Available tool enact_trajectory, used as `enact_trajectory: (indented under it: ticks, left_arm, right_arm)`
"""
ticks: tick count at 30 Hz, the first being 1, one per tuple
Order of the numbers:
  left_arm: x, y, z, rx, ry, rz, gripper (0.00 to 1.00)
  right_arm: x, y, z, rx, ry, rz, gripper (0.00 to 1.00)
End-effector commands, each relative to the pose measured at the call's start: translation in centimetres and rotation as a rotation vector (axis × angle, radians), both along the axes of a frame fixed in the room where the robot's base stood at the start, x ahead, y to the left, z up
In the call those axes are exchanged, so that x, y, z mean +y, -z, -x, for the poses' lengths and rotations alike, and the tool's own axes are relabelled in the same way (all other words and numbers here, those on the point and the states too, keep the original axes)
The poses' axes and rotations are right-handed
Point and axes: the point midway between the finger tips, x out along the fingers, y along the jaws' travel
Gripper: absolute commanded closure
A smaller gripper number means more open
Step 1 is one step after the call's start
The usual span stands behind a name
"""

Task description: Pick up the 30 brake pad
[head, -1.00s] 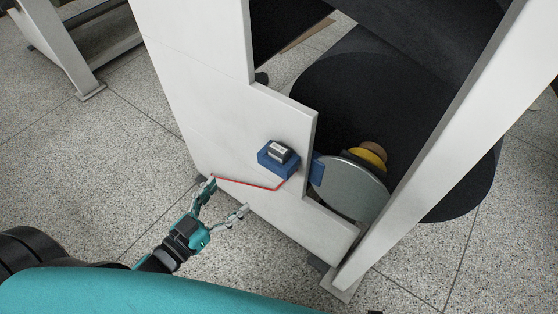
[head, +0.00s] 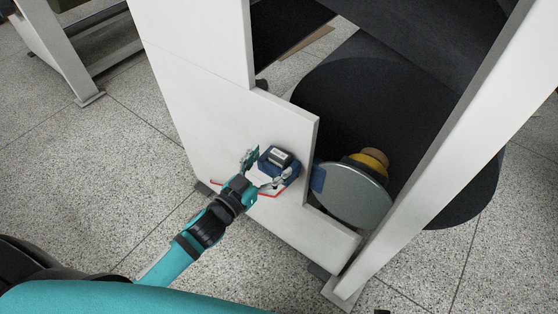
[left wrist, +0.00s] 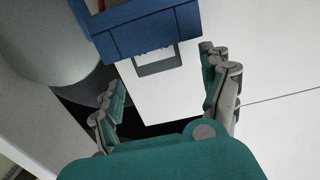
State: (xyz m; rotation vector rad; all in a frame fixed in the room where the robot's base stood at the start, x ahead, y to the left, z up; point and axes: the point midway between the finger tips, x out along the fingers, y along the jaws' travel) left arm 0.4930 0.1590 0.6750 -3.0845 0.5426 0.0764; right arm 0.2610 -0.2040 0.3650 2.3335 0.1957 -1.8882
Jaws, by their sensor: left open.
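A blue block with a dark top part and a small white label, apparently the brake pad (head: 278,158), is on the white panel beside the metal disc. Its label is too small to read. My left gripper (head: 266,169) is open at the block's near side, one finger at its left and one at its lower right. In the left wrist view, the blue block (left wrist: 145,30) is just beyond the spread fingers of my left gripper (left wrist: 165,78). No contact can be made out. My right gripper is not in view.
The white panel (head: 195,95) stands upright, with a thin red line below the block. A grey metal disc (head: 350,195) with a yellow and brown hub is at the right, before a large black roll (head: 330,110). A white post (head: 440,140) rises at the right.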

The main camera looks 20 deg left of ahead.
Motion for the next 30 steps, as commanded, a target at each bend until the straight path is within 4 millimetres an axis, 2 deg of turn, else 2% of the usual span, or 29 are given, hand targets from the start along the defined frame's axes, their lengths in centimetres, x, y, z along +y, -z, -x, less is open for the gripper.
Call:
enact_trajectory:
  ticks: [1,5,13,28,30]
  left_arm:
    - [-0.3,0.1,-0.8,-0.003,0.000,0.000,0.20]
    - [-0.8,0.1,-2.0,-0.001,0.000,0.000,0.20]
    - [-0.9,0.2,-2.2,0.001,0.000,0.001,0.20]
    - [-0.8,0.1,-2.2,0.000,0.000,0.000,0.86]
    - [-0.9,0.1,-2.2,-0.002,0.001,0.001,0.87]
  right_arm:
    - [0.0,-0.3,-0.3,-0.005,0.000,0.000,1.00]
    - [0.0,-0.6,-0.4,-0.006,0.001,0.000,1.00]
    - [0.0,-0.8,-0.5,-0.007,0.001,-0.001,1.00]
    - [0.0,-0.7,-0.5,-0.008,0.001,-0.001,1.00]
    - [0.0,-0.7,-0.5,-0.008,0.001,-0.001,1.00]
